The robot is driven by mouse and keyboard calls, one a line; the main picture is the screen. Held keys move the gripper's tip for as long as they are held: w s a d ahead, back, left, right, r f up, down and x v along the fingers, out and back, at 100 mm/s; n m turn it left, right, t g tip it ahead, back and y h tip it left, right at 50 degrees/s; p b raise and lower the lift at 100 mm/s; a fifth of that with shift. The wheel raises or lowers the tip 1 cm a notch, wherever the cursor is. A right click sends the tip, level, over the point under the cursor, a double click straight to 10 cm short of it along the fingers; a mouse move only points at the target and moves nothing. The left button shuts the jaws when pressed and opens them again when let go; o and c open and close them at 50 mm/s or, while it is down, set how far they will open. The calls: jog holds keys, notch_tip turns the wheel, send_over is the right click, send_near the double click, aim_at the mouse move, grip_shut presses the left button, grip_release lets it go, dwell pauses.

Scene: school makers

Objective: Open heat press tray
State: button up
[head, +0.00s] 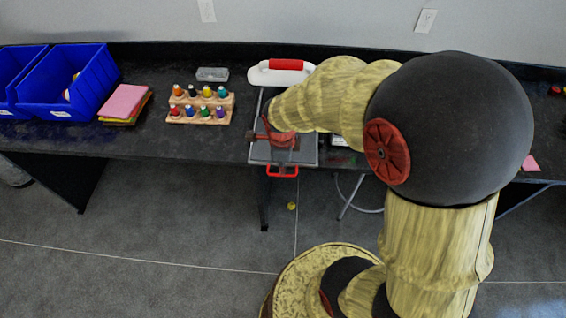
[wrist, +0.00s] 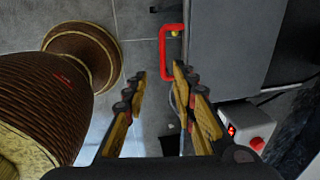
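The heat press stands on the black bench in the head view, with a white upper part (head: 262,75) with a red grip and a grey tray (head: 309,153) below. The tray's red front handle (head: 283,172) sticks out past the bench's front edge. In the wrist view this red handle (wrist: 165,52) lies just beyond my fingertips, beside the grey tray (wrist: 228,45). My gripper (head: 272,137) is over the tray in the head view. In the wrist view my gripper (wrist: 159,82) has its fingers apart with nothing between them. My arm hides the press's right side.
A control box (wrist: 243,124) with a red display and knob is at the right of the wrist view. Paint bottles in a wooden rack (head: 201,107), coloured pads (head: 123,101) and blue bins (head: 67,83) stand left on the bench. The floor in front is mostly clear.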

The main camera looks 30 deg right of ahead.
notch_tip(320, 180, up, 12)
jog(key=s+a, duration=0.1)
jog(key=s, duration=0.1)
jog(key=shift+a+f, duration=0.15)
jog(key=shift+w, duration=0.1)
dwell(0.4)
jog(key=s+a+r+n+t, duration=0.2)
jog(key=s+r+n, duration=0.3)
jog(key=n, duration=0.7)
jog(key=s+a+r+n+t+y, duration=0.1)
jog(key=s+a+r+n, duration=0.3)
jog(key=n, duration=0.8)
jog(key=shift+s+r+n+t, duration=0.4)
jog(key=shift+s+r, duration=0.3)
jog(key=shift+s, duration=0.55)
